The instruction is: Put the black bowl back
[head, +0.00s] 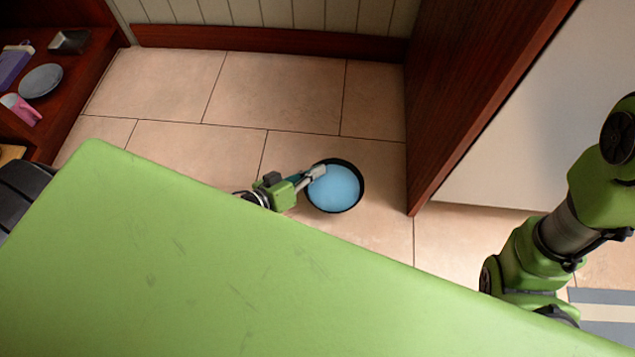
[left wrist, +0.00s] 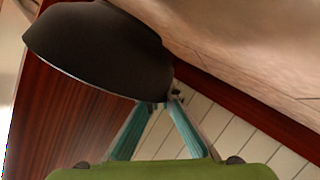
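The black bowl (head: 335,187), with a light blue inside, is in the middle of the head view, seen over the tiled floor. Its dark outer side (left wrist: 100,48) fills the upper left of the left wrist view. My left gripper (head: 318,172) is at the bowl's left rim. In the left wrist view the teal fingers of this gripper (left wrist: 163,102) come together at the rim and look shut on it. Whether the bowl touches the floor is hard to tell. My right arm shows at the right of the head view, but its gripper is out of view.
A dark wooden shelf unit at the upper left holds a grey plate (head: 41,80), a pink cup (head: 20,109) and a dark dish (head: 69,41). A tall wooden panel (head: 465,95) stands right of the bowl. The tiled floor (head: 240,95) behind the bowl is clear.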

